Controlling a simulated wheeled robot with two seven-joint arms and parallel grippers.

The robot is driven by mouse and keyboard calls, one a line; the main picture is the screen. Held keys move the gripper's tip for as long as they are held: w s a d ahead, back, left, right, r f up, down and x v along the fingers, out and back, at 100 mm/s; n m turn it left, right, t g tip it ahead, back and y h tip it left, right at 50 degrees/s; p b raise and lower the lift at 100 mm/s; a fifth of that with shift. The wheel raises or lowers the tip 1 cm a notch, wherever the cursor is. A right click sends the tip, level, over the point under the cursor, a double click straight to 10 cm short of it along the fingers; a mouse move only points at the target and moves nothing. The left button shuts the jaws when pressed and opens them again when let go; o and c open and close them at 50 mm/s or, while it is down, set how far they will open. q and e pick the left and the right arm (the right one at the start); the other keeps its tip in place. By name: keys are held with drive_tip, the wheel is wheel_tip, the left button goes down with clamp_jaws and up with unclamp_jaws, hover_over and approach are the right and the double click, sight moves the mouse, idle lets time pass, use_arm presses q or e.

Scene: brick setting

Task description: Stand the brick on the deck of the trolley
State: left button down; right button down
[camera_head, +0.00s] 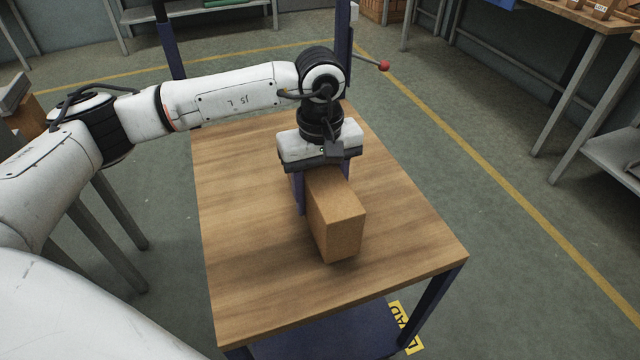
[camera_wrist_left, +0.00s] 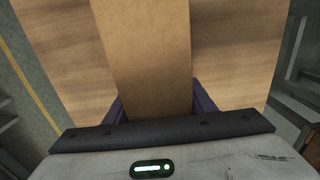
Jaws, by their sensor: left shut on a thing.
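The brick (camera_head: 338,225) is a plain tan block in the middle of the head view. My left gripper (camera_head: 326,192) comes down from above and is shut on the brick, with a finger on each side. The brick also fills the middle of the left wrist view (camera_wrist_left: 148,50), between the two dark fingers (camera_wrist_left: 158,108). The trolley's wooden deck (camera_head: 245,280) lies beneath the brick. I cannot tell whether the brick's underside touches the deck. My right gripper is in neither view.
The deck is bare around the brick. Dark blue posts (camera_head: 343,35) rise at the trolley's far end, and a lower shelf (camera_head: 320,335) shows below. A wooden-topped bench (camera_head: 585,20) stands at the right. A yellow floor line (camera_head: 520,185) runs past the trolley.

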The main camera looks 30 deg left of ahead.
sight(320, 169)
use_arm(q)
drive_tip(key=shift+f, duration=0.7)
drive_tip(key=shift+f, duration=0.2)
drive_tip(key=c, duration=0.8)
unclamp_jaws()
wheel_tip(320, 169, up, 12)
drive_tip(key=shift+r+p, duration=0.1)
drive_tip(key=shift+p, duration=0.35)
